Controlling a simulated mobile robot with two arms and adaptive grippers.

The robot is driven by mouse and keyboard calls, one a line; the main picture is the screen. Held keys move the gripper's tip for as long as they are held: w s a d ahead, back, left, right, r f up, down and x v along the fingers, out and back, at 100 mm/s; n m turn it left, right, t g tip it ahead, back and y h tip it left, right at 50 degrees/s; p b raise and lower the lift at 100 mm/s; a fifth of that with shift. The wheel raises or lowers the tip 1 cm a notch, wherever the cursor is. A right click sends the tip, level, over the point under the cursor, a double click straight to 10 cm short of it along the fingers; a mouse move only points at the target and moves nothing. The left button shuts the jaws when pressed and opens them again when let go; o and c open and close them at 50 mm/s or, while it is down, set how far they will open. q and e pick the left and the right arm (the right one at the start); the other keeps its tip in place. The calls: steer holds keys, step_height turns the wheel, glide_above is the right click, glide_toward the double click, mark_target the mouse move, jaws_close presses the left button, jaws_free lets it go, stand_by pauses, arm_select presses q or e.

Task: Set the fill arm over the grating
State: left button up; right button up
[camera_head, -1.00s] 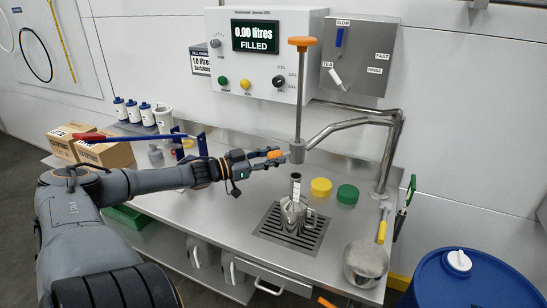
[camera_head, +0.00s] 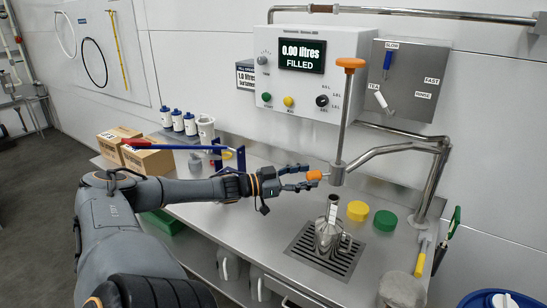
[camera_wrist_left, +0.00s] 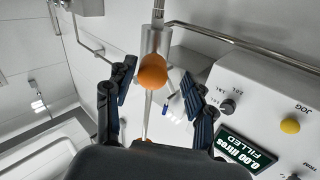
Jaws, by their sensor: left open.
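The fill arm (camera_head: 395,148) is a jointed metal pipe on a post at the right. Its end block carries a tall rod with an orange top and a sideways orange knob (camera_head: 314,175). The grating (camera_head: 298,246) is set in the steel bench, with a metal jug (camera_head: 326,238) standing on it. The arm's end hangs above and slightly right of the jug in the head view. My left gripper (camera_head: 308,179) is open, its fingers at the orange knob. In the left wrist view the knob (camera_wrist_left: 152,72) lies between the open fingers; I cannot tell whether they touch it. My right gripper is not in view.
A yellow lid (camera_head: 357,210) and a green lid (camera_head: 385,220) lie right of the jug. A control box (camera_head: 300,85) reads 0.00 litres FILLED. A blue-framed tool with a red handle (camera_head: 165,146), bottles and cardboard boxes (camera_head: 150,160) stand at the left.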

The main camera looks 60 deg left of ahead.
arm_select(q)
steer(key=v, duration=1)
steer(key=shift+w+a, duration=0.1)
